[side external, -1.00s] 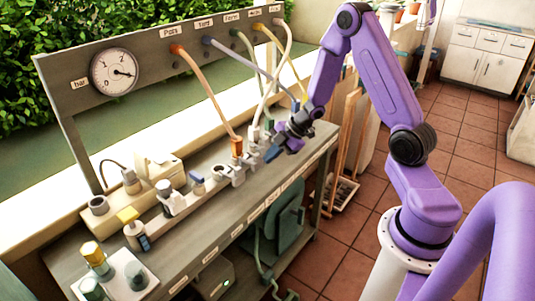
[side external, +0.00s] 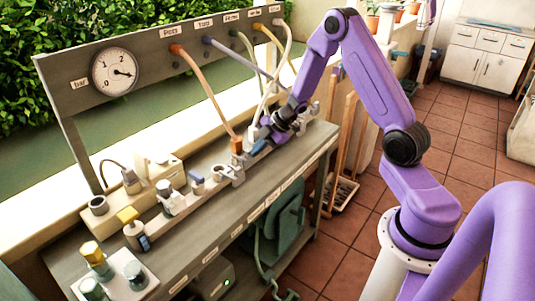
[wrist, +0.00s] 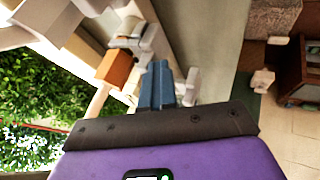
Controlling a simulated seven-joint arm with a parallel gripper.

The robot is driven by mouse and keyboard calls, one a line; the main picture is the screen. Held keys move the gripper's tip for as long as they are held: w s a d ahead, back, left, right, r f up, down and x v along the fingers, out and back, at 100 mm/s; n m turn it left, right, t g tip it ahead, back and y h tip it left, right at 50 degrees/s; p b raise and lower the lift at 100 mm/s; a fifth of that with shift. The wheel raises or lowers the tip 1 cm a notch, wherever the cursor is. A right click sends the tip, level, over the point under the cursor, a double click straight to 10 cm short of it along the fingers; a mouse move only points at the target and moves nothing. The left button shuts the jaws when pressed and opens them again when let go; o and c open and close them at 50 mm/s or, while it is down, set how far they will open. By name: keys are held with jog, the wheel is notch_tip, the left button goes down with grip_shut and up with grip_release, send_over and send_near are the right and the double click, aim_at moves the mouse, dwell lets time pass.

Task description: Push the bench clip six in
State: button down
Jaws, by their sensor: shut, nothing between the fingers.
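A row of grey-white bench clips (side external: 231,174) runs along the rail on the bench top (side external: 190,238). I cannot read which one is clip six. My gripper (side external: 258,147) is shut and empty, low over the far part of the row, just right of the orange hose end (side external: 236,146). In the wrist view its blue fingers (wrist: 156,84) are together. A white clip part (wrist: 188,87) lies close to the right of the fingers, and the orange hose end (wrist: 117,68) is to their left. I cannot tell whether the fingers touch a clip; my gripper partly hides that spot.
A back panel with a pressure gauge (side external: 114,71) stands behind the bench. Several coloured hoses, such as an orange one (side external: 205,90), hang from it close to my gripper. A white plate with jars (side external: 118,288) is at the near end. The bench's front strip is clear.

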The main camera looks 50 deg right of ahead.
dwell(0.4)
jog(key=s+d+r, duration=0.3)
jog(key=s+r, duration=0.5)
jog(key=shift+s+d, duration=0.35)
jog(key=shift+d, duration=0.05)
dwell(0.3)
jog(key=s+a+r+m+t+h, duration=0.15)
jog(key=a+r+m+h, duration=0.35)
jog(key=a, duration=0.8)
jog(key=s+a+r+g, duration=0.1)
jog(key=s+a+g, duration=0.2)
jog(key=s, duration=0.9)
jog(key=s+a+r+g, duration=0.1)
jog(key=s+a+g, duration=0.2)
jog(key=s, duration=0.9)
jog(key=shift+s+n+g+y, duration=0.25)
jog(key=shift+n+g+y, duration=0.15)
jog(key=shift+g, duration=0.15)
